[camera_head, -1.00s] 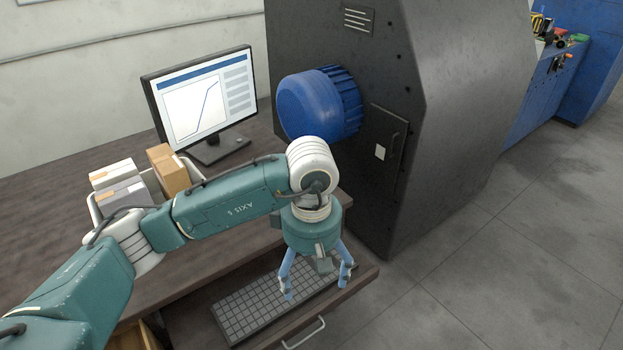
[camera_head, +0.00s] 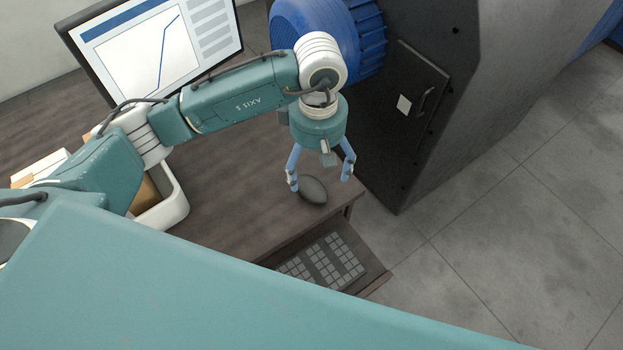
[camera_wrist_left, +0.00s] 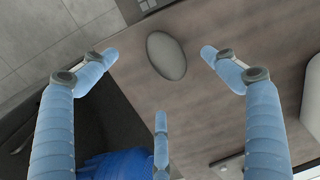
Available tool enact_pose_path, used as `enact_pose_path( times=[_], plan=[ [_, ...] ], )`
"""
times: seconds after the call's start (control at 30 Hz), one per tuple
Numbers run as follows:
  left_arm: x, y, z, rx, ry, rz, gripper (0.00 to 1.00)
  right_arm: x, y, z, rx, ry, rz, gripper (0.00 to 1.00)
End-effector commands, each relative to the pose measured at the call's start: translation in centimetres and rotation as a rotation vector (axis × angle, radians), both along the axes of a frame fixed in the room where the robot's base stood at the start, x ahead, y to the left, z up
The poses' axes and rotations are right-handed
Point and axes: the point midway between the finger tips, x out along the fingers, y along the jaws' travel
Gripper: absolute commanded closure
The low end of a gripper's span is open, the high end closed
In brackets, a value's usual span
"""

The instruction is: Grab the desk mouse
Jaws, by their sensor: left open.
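The desk mouse (camera_head: 313,190) is a dark grey oval on the brown desk top, close to the desk's front right corner. In the left wrist view the mouse (camera_wrist_left: 166,55) lies between and slightly beyond the fingertips, clear of them. My left gripper (camera_head: 320,184) is open and points down over the mouse, with a finger to each side of it in the head view. Its blue fingers (camera_wrist_left: 160,52) are spread wide and empty in the left wrist view. My right gripper is not in view.
A monitor (camera_head: 160,50) stands at the back left of the desk. A white bin (camera_head: 178,205) with boxes is at the left. A keyboard (camera_head: 325,262) lies on a pulled-out tray below the desk edge. A dark machine (camera_head: 480,90) with a blue drum (camera_head: 300,22) stands close on the right.

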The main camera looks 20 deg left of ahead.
Motion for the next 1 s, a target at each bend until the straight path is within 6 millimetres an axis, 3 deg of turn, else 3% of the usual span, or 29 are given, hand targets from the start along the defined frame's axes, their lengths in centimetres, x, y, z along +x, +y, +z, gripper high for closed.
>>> enact_pose_path(
  times=[0.17,0.43,0.6,0.87,1.0],
  plan=[
    [0.0,0.0,-1.9,-0.001,0.0,0.001,0.14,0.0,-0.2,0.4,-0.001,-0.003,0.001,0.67],
    [0.0,0.3,-4.9,-0.001,0.004,0.003,0.14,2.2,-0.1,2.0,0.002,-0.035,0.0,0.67],
    [0.2,0.3,-7.0,-0.001,0.0,0.001,0.14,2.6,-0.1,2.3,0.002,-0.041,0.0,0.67],
    [0.3,0.3,-7.4,-0.001,-0.003,0.0,0.14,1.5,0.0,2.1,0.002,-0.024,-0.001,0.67],
    [0.3,0.3,-7.4,-0.001,-0.003,0.0,0.37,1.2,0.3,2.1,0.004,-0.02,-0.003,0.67]
  ],
)
